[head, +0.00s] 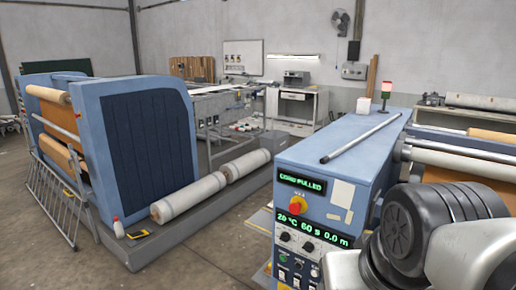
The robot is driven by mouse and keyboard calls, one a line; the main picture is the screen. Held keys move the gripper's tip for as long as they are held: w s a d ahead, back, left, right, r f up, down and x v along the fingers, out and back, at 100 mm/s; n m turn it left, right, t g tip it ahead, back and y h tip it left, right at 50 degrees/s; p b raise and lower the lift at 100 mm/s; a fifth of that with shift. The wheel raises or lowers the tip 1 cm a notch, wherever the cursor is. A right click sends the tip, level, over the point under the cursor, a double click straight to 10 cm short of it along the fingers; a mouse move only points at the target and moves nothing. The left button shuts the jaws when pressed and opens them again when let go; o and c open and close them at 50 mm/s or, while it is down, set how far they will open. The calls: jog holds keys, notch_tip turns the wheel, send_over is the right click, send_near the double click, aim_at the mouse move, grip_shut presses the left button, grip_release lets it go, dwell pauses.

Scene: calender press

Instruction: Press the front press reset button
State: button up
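The front press (342,165) is a blue cabinet at the right with a control panel (283,217) on its near face. Its upper display (301,183) reads "CORD PULLED" in green. Below it is a red stop knob (297,204) on a yellow base. A lower display (312,229) shows green figures, seemingly "20 °C 60 s 0.0 m". Under that are dark dials (308,246) and several small buttons, one greenish (283,258). I cannot tell which is the reset button. My arm fills the lower right, close to the panel; my gripper is not in view.
Another blue machine (145,140) stands at the left. White rolls (190,197) lie on a grey platform (150,245) between. Grey floor is open at the lower left.

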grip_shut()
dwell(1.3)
